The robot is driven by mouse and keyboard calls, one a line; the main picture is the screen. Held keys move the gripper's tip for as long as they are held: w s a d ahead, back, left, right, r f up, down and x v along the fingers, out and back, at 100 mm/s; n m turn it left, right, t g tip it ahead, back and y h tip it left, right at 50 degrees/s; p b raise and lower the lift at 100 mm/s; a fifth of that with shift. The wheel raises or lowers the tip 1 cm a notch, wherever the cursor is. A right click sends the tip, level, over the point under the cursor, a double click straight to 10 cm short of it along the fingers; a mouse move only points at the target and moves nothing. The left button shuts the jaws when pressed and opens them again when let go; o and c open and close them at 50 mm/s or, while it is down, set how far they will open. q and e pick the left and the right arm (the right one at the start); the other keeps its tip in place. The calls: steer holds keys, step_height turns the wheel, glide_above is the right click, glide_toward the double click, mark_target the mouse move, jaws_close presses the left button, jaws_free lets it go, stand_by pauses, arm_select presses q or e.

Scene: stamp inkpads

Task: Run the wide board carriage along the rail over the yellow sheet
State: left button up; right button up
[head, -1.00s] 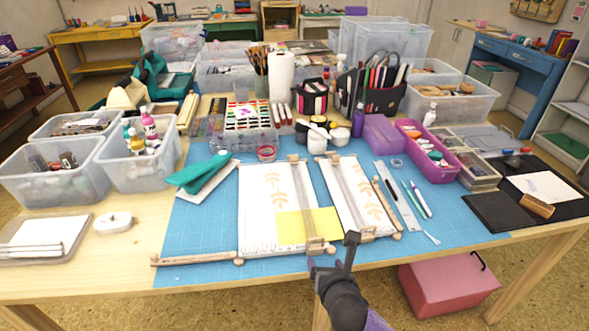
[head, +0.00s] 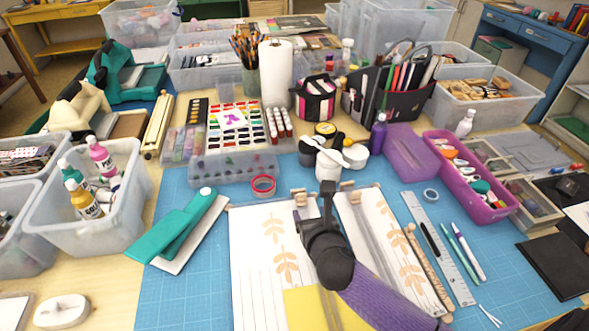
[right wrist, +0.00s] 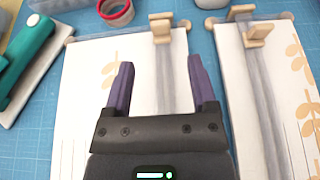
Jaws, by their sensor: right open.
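The wide board (head: 262,245) is white with orange leaf prints and lies on the blue mat. The yellow sheet (head: 308,310) shows at its near end, partly covered by my right arm. A grey rail (right wrist: 172,80) runs along the board's right side. A wooden block with an upright piece (right wrist: 161,28) sits at the rail's far end; I cannot tell whether it is the carriage or an end stop. It also shows in the head view (head: 299,196). My right gripper (right wrist: 160,66) is open and empty above the rail, short of that block. The rail's near end is hidden.
A narrower printed board (head: 370,235) with its own rail lies close on the right. A teal stapler-like tool (head: 185,228) lies left, red tape (head: 263,186) and white-lidded jars (head: 328,165) stand beyond. A ruler (head: 438,245) and pens lie right.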

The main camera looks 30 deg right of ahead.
mark_target(302, 195)
steer(key=b+x, duration=0.5)
steer(key=x, duration=0.4)
steer(key=shift+w+f, duration=0.15)
steer(key=shift+w, duration=0.05)
steer(key=shift+w+b, duration=0.25)
steer(key=shift+b, duration=0.1)
arm_select(q)
step_height(302, 195, down, 5)
steer(key=s+a+g, duration=0.1)
steer(key=s, duration=0.1)
steer(key=shift+s+a+f, duration=0.15)
steer(key=shift+s+f, duration=0.05)
steer(key=shift+s, duration=0.05)
arm_select(e)
steer(key=shift+w+d, duration=0.1)
arm_select(q)
steer(key=shift+w, duration=0.1)
arm_select(e)
steer(key=c, duration=0.9)
jaws_close()
arm_select(q)
steer(key=shift+s, duration=0.35)
steer(key=shift+w, duration=0.5)
